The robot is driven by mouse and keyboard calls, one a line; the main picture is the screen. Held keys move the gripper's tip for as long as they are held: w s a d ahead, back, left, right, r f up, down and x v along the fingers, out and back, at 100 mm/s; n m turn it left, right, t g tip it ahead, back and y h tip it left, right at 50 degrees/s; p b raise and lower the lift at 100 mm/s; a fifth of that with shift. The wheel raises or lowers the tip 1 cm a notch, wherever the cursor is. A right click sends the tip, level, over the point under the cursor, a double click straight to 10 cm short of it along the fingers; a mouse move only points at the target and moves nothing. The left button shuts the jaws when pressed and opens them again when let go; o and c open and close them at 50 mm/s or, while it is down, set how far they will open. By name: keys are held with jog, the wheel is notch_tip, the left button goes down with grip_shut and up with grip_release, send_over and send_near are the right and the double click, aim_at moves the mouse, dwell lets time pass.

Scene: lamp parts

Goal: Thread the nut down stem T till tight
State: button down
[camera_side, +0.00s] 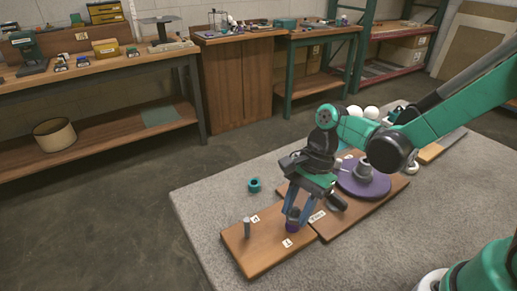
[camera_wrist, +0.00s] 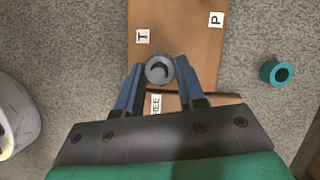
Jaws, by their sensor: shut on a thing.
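The wooden board (camera_side: 262,249) carries tags T (camera_side: 288,242) and P (camera_side: 255,218). Beside tag T, my gripper (camera_side: 296,214) reaches down with its two blue fingers on a short round part, grey on top and purple lower down. In the wrist view my gripper (camera_wrist: 160,78) is shut on a grey round nut (camera_wrist: 148,72) near tag T (camera_wrist: 142,36), with a dark crescent inside its ring. Stem T is mostly hidden by the nut and fingers; how far down the nut sits cannot be told. A bare grey stem (camera_side: 247,228) stands upright near tag P.
A loose teal nut (camera_side: 254,185) lies on the grey bench, left of the boards; it also shows in the wrist view (camera_wrist: 276,73). A second board holds a purple disc base (camera_side: 363,180) with a grey hub. White bulbs stand behind. The bench's front left is clear.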

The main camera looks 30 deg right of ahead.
jog(key=shift+a+m+t, duration=0.1)
jog(key=shift+m+t, duration=0.2)
jog(key=shift+m, duration=0.6)
jog(key=shift+s+m+t, duration=0.15)
jog(key=shift+m+t, duration=0.35)
jog(key=shift+m, duration=0.5)
jog(key=m+t, duration=0.1)
jog(key=m, duration=0.3)
jog(key=shift+t, duration=0.3)
jog(key=shift+c, duration=2.2)
grip_release()
